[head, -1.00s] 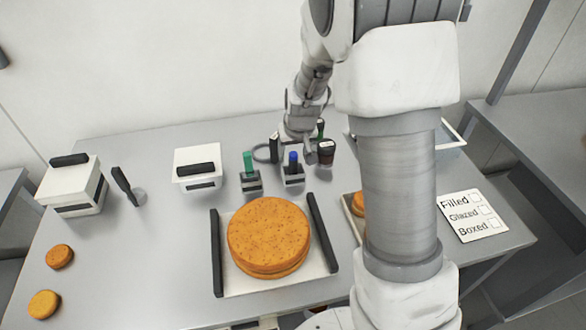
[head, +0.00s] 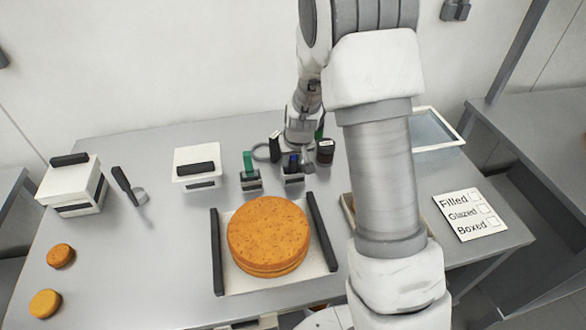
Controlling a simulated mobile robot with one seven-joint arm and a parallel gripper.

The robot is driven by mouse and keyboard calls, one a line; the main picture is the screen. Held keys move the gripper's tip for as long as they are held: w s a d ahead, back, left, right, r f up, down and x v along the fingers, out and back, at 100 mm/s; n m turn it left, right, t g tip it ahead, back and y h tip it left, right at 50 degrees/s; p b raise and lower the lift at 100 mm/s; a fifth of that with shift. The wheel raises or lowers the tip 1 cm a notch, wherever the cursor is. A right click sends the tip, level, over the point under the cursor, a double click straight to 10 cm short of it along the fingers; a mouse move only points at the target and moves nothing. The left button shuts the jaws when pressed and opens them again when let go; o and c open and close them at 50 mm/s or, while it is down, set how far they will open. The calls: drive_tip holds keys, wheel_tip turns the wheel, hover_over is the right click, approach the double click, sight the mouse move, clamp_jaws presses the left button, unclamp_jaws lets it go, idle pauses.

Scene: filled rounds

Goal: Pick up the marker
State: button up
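A blue marker (head: 292,158) stands upright in a small grey holder (head: 293,179) near the back middle of the table, in the head view. A green marker (head: 247,160) stands in a similar holder (head: 250,184) to its left. The task does not say which marker is meant. My gripper (head: 298,161) points down at the blue marker from behind and above, and partly hides it. The fingertips are small and dark there. I cannot tell whether they touch the marker or how far apart they are.
A large round cake (head: 268,236) sits on a tray (head: 232,284) in front. A checklist card (head: 470,215) lies at right.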

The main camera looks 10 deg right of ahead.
clamp_jaws()
drive_tip(key=shift+r, duration=0.1)
